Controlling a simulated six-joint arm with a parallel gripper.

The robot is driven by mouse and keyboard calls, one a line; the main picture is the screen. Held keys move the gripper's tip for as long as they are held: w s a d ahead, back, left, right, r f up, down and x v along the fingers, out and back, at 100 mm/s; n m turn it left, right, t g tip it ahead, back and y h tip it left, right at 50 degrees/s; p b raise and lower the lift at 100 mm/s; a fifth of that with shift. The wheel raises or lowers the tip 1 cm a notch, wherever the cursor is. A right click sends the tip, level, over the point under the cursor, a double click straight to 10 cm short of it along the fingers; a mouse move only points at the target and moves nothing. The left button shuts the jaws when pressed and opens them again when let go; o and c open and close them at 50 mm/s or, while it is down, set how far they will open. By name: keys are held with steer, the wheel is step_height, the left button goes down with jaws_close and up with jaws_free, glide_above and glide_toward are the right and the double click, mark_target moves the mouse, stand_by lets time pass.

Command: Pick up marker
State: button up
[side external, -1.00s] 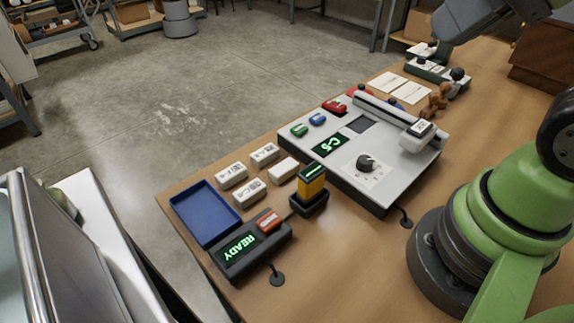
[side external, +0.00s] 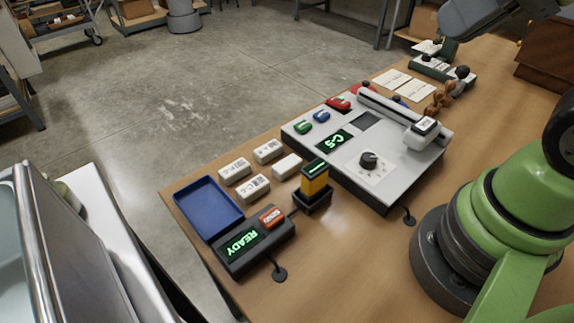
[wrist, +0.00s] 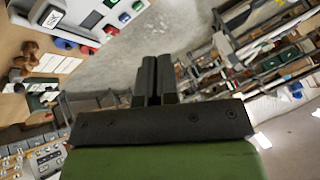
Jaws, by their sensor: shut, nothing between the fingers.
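No object is plainly recognisable as the marker. An upright yellow and black block with a green-lit top (side external: 314,180) stands in a black holder (side external: 311,203) on the wooden table in the side external view; I cannot tell whether it is the marker. Several white lettered blocks (side external: 252,187) lie beside it. My gripper (wrist: 155,62) shows in the wrist view with its two dark fingers together and empty. It points out over the grey floor, apart from the table objects. The fingers are not visible in the side external view.
A grey console (side external: 390,190) with a dial and slider fills mid-table. A blue tray (side external: 207,208) and a READY display box (side external: 243,247) stand at the near left end. White cards (side external: 404,84) and a small brown figure (side external: 437,102) lie beyond the console.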

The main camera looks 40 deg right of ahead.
steer(key=o, duration=1.2)
steer(key=shift+w, duration=0.1)
steer(key=n+g+h, duration=0.2)
steer(key=n+g, duration=0.2)
steer(key=g, duration=0.3)
glide_above(285, 161)
step_height(285, 161, down, 25)
steer(key=shift+r, duration=0.1)
steer(key=shift+f, duration=2.95)
